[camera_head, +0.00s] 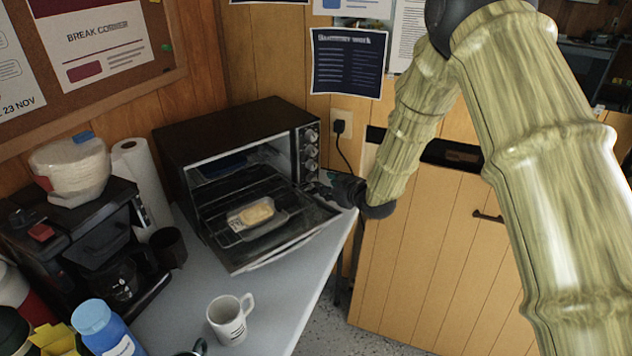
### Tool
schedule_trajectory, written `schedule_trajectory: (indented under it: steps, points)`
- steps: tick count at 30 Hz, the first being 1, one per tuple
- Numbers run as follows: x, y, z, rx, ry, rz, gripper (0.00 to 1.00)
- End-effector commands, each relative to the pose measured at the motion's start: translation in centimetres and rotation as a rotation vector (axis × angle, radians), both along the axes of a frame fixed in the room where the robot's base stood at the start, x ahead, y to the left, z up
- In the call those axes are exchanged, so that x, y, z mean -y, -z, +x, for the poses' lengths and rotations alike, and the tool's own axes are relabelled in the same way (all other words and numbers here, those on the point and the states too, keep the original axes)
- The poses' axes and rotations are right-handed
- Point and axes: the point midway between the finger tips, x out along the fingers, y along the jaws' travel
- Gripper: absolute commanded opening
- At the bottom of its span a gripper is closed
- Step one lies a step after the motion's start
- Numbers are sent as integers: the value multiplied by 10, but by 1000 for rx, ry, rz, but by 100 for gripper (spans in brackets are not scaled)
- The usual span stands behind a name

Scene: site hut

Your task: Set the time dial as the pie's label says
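A black toaster oven (235,130) stands on the grey counter with its door (270,250) folded down open. A pale pie (257,213) in a foil tray sits on the wire rack at the oven's mouth; no label on it is readable from here. A column of dials (310,150) runs down the oven's right front panel. Their markings are too small to read, so I cannot tell which is the time dial. My gripper (335,189) is dark and small, at the lower end of this panel beside the lowest dial. I cannot tell whether it touches a dial, or whether its fingers are open.
A white mug (229,319) stands on the counter (185,300) in front of the oven. A coffee maker (90,240), a paper roll (143,180) and a blue-capped bottle (104,328) are at left. A plug and cord (340,127) hang behind the dials. A wooden cabinet (425,255) stands at right.

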Motion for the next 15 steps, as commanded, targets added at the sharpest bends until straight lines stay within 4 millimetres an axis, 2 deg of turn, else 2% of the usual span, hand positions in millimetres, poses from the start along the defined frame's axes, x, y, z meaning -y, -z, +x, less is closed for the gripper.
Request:
schedule_trajectory:
  steps: [6,15]
  points:
    - [-20,13,28,0,-4,-1,35]
    - [-37,24,52,0,-5,0,35]
